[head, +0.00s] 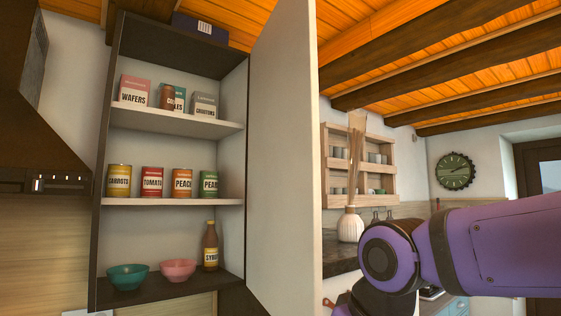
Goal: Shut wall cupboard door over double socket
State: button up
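The wall cupboard (97,200) stands open on the left in the head view. Its pale door (285,160) is swung out wide from the cupboard's right side. I see the door's inner face, and no handle shows on it. Part of a white plate (88,313), perhaps the double socket, shows at the bottom edge below the cupboard. My purple arm comes in from the right, beyond the door's free edge. My gripper is not in view.
Boxes (134,90), cans (152,181), bowls (127,276) and a bottle (211,247) stand on the cupboard shelves, inside its front edge. A white vase with reeds (350,224) stands on the dark counter (340,266) right of the door. A wooden rack (331,200) hangs behind.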

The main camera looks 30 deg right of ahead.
aim_at(284, 266)
jog(key=l+u, duration=0.15)
jog(key=l, duration=0.4)
jog(key=l+u, duration=0.2)
jog(key=l, duration=0.3)
jog(key=k+l+u, duration=0.15)
jog(key=l, duration=0.35)
jog(key=k+l+u, duration=0.2)
jog(key=l, duration=0.35)
jog(key=j+u, duration=0.1)
jog(key=i+j, duration=0.05)
